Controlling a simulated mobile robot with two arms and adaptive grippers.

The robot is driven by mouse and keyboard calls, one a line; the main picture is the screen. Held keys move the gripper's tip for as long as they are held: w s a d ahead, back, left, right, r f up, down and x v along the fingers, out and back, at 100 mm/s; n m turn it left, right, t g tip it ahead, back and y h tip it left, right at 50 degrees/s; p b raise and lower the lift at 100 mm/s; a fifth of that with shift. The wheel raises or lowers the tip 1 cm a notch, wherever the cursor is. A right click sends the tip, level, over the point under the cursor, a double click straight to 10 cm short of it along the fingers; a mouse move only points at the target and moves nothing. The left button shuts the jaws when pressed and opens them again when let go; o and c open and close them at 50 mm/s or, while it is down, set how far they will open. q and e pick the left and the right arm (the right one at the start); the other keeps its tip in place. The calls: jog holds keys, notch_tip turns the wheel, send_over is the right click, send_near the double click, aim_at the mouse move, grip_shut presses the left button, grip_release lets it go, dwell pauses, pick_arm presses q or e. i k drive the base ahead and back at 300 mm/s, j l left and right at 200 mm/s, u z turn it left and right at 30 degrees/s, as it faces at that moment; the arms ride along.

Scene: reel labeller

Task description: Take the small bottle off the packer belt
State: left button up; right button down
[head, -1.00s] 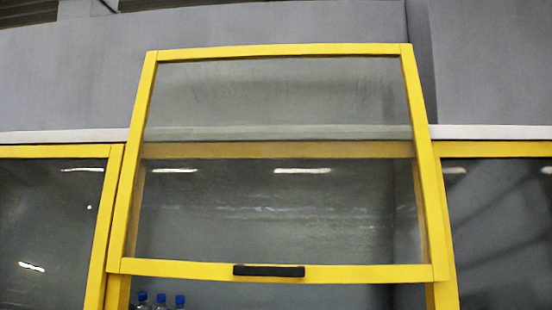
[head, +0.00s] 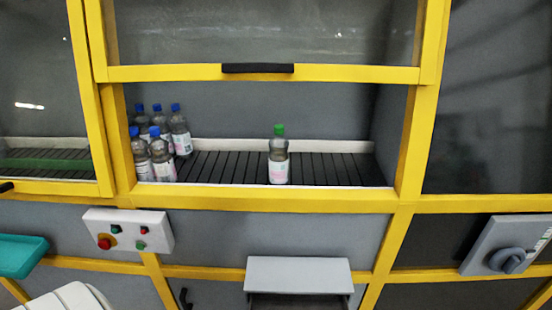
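A bottle with a green cap and a white label (head: 279,158) stands upright on the dark slatted belt (head: 225,167), right of the middle of the opening. Several bottles with blue caps (head: 161,160) stand grouped at the belt's left end, apart from the green-capped one. The green-capped bottle looks about as tall as the front blue-capped ones. The yellow-framed sliding guard (head: 170,74) with a black handle (head: 258,68) is raised above the opening.
A yellow sill (head: 270,199) runs along the opening's front. Below are a button box with a red button (head: 128,232), a grey box (head: 298,274) and a grey switch panel (head: 508,246). A teal tray (head: 22,256) is at the lower left.

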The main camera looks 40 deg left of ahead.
aim_at(278, 157)
jog(key=i+l+u, duration=0.15)
jog(key=u, duration=0.35)
jog(key=i+l+u, duration=0.15)
jog(key=l+u, duration=0.15)
jog(key=u, duration=0.15)
jog(key=i+l+u, duration=0.1)
jog(key=l+u, duration=0.15)
jog(key=u, duration=0.25)
